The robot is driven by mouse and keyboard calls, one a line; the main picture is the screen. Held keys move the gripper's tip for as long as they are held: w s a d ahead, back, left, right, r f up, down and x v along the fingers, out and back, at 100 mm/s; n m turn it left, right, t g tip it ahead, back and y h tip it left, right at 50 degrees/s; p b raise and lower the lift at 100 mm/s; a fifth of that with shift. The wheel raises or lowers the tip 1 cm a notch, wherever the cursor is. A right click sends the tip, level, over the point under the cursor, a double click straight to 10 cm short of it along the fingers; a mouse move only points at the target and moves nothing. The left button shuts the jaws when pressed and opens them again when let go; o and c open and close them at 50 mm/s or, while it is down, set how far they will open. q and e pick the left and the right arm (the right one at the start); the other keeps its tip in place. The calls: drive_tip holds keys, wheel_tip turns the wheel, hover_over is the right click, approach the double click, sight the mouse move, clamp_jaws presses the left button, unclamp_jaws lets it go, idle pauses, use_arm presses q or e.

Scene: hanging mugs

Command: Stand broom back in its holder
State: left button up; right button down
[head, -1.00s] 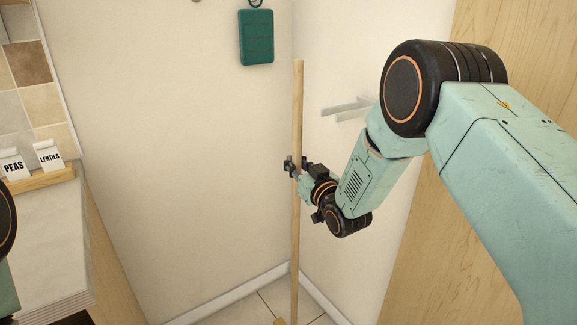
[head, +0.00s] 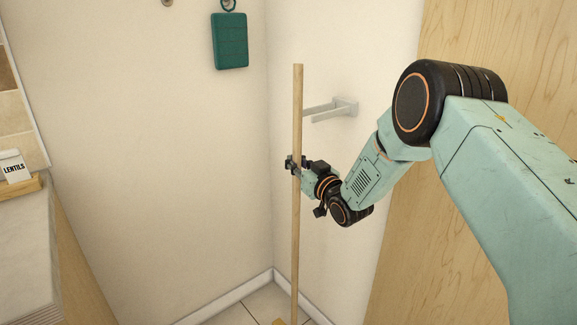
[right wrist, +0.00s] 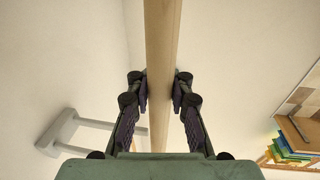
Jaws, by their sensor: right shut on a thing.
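The broom (head: 297,110) is a long wooden pole standing nearly upright in the head view; a bit of its yellowish lower end shows at the bottom edge, and the rest is cut off. My right gripper (head: 296,164) is shut around the middle of the pole. In the right wrist view the broom pole (right wrist: 162,50) runs between the two fingers (right wrist: 160,92). The holder (head: 335,108) is a pale two-pronged bracket on the right wall, just right of the pole and above my gripper. The holder also shows in the right wrist view (right wrist: 72,130), left of the gripper, apart from the pole. My left gripper is out of view.
A teal hanging item (head: 229,41) is on the left wall. A counter (head: 25,250) with a lentils container (head: 14,168) is at the left. A wooden panel (head: 400,260) stands at the right. Colourful books (right wrist: 287,150) show in the right wrist view.

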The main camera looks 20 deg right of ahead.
drive_tip(key=shift+w+d+f+b, duration=0.3)
drive_tip(key=shift+d+b, duration=0.1)
drive_tip(key=shift+d, duration=0.4)
drive_tip(key=shift+w+d+f+b, duration=0.25)
drive_tip(key=shift+d+b, duration=0.2)
drive_tip(key=shift+d, duration=0.35)
drive_tip(key=shift+w+d+f+b, duration=0.3)
drive_tip(key=shift+d+b, duration=0.1)
drive_tip(key=shift+d, duration=0.4)
drive_tip(key=shift+f+b, duration=0.3)
drive_tip(key=shift+f, duration=0.1)
drive_tip(key=c, duration=1.4)
unclamp_jaws()
drive_tip(key=shift+s, duration=0.1)
drive_tip(key=o, duration=0.4)
drive_tip(key=shift+f, duration=0.15)
drive_tip(key=shift+c, duration=0.2)
drive_tip(key=shift+o, duration=1.2)
